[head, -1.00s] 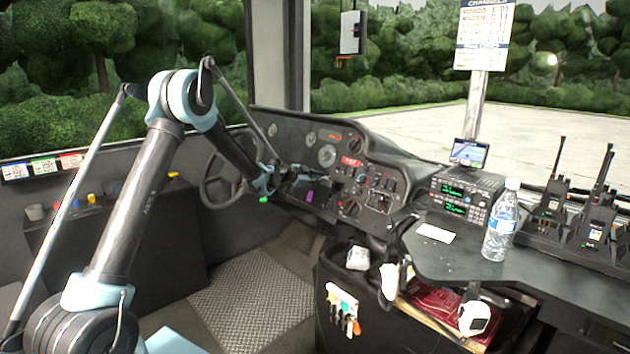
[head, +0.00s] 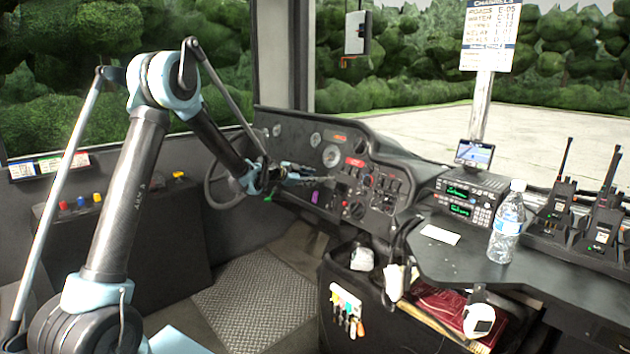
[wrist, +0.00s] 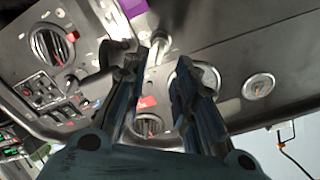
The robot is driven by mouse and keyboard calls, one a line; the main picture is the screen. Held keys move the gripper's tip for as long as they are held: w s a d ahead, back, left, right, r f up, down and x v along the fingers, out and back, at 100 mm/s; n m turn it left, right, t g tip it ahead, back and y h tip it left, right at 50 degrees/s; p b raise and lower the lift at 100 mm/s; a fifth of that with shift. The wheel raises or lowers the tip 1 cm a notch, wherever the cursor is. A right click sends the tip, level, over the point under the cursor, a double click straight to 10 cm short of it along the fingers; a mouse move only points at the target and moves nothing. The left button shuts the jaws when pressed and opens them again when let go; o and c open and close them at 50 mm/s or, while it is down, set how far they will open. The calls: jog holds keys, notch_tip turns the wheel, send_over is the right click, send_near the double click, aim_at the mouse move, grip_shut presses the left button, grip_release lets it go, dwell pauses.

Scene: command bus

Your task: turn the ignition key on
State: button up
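My gripper (head: 312,178) reaches across the steering wheel (head: 212,187) to the dashboard (head: 292,140). In the wrist view my gripper (wrist: 164,62) is open, with a clear gap between its two dark fingers. A short silver stalk (wrist: 161,42) shows at the gap near the fingertips; I cannot tell whether it is the ignition key or whether a finger touches it. A purple tag (wrist: 133,17) lies just beyond the fingertips, and a purple piece also shows low on the dashboard in the head view (head: 315,197). I cannot pick out the ignition key for certain.
Round gauges (wrist: 258,86) and a switch panel (wrist: 42,92) flank the fingers. A dark lever (wrist: 104,66) is close beside the left finger. At the right, a water bottle (head: 506,225), radio unit (head: 462,198) and handheld radios (head: 557,213) stand on the console.

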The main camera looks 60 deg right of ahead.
jog(key=shift+v, duration=2.35)
jog(key=shift+w, duration=0.15)
jog(key=w+a+r+n+t+y, duration=0.1)
jog(key=w+a+r+n+t, duration=0.15)
jog(key=w+a, duration=0.65)
jog(key=w+a+r+n+t+y, duration=0.1)
jog(key=w+a+n, duration=0.3)
jog(key=w+a, duration=0.55)
jog(key=w+a+r+n+t+y, duration=0.1)
jog(key=w+a+r+n+t, duration=0.3)
jog(key=a, duration=0.8)
jog(key=a+f+n+y, duration=0.3)
jog(key=a+n, duration=0.2)
jog(key=a, duration=1.3)
jog(key=a+f+n+y, duration=0.3)
jog(key=a+f+n, duration=0.15)
jog(key=a, duration=1.35)
jog(key=s+a+f+n+y, duration=0.2)
jog(key=s+a, duration=0.4)
jog(key=a, duration=0.3)
jog(key=s+a+f+n+y, duration=0.2)
jog(key=s+a+f+n, duration=0.3)
jog(key=a, duration=0.4)
jog(key=shift+s+f+n, duration=0.2)
jog(key=shift+s+n, duration=0.45)
jog(key=shift+n, duration=0.45)
jog(key=shift+g, duration=0.25)
